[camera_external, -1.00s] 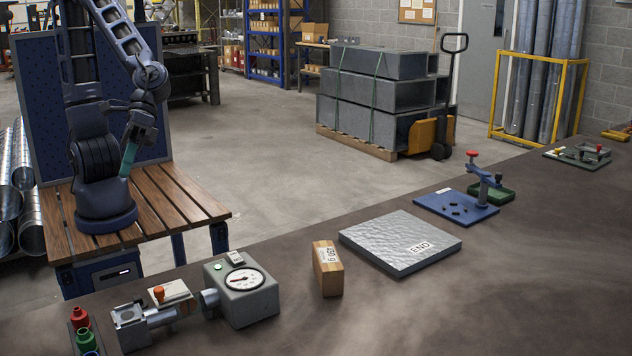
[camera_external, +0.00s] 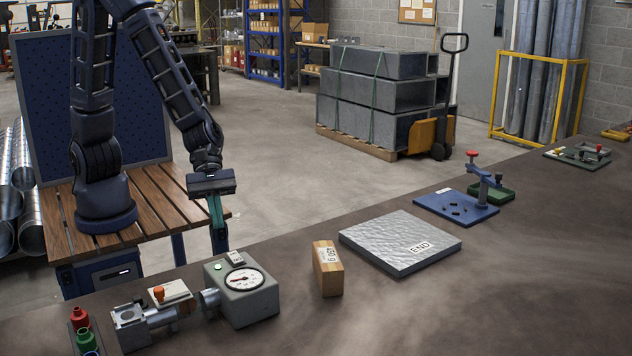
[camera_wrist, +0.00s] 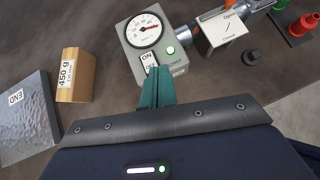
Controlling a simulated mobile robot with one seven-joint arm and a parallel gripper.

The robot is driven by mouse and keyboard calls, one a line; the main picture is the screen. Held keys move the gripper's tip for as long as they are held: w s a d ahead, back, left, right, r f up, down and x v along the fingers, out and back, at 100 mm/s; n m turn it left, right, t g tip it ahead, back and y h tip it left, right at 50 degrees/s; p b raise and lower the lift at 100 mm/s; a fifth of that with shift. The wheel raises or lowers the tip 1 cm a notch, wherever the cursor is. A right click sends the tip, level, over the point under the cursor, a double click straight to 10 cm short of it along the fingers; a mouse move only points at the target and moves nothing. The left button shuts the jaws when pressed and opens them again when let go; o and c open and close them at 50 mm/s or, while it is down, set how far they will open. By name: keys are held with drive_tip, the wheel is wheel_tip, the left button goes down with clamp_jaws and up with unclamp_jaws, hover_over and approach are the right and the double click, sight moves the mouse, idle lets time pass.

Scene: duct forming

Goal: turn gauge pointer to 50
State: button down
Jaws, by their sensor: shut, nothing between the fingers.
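The grey gauge box (camera_external: 249,310) stands on the dark bench, with a round white dial (camera_external: 244,279) and a pointer. In the wrist view the dial (camera_wrist: 145,30) shows a red pointer, but its exact reading is too small to tell. An ON/OFF switch (camera_wrist: 149,62) and a lit green lamp (camera_wrist: 170,50) sit on the box. My gripper (camera_external: 219,250) points down behind the box, fingers together and empty. In the wrist view the green fingers (camera_wrist: 157,75) are shut, with their tips appearing near the switch; I cannot tell whether they touch it.
A pipe leads from the box to a grey fitting (camera_external: 130,325) beside an orange-knobbed block (camera_external: 170,294). A wooden 450 g block (camera_external: 327,269) and a metal plate marked END (camera_external: 400,243) lie to the right. Coloured nozzles (camera_external: 85,338) stand at the left. Bare bench lies in front.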

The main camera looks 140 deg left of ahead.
sight(231, 281)
drive_tip(key=x, duration=0.9)
drive_tip(key=shift+w+d, duration=0.2)
drive_tip(key=shift+w, duration=0.4)
drive_tip(key=shift+w+d, duration=0.15)
drive_tip(key=shift+w, duration=0.45)
drive_tip(key=shift+w+d+r, duration=0.1)
drive_tip(key=shift+w+d, duration=0.05)
drive_tip(key=shift+w, duration=0.6)
drive_tip(key=shift+w+d, duration=0.3)
drive_tip(key=shift+w, duration=0.25)
drive_tip(key=shift+s+a, duration=0.1)
drive_tip(key=shift+a, duration=0.05)
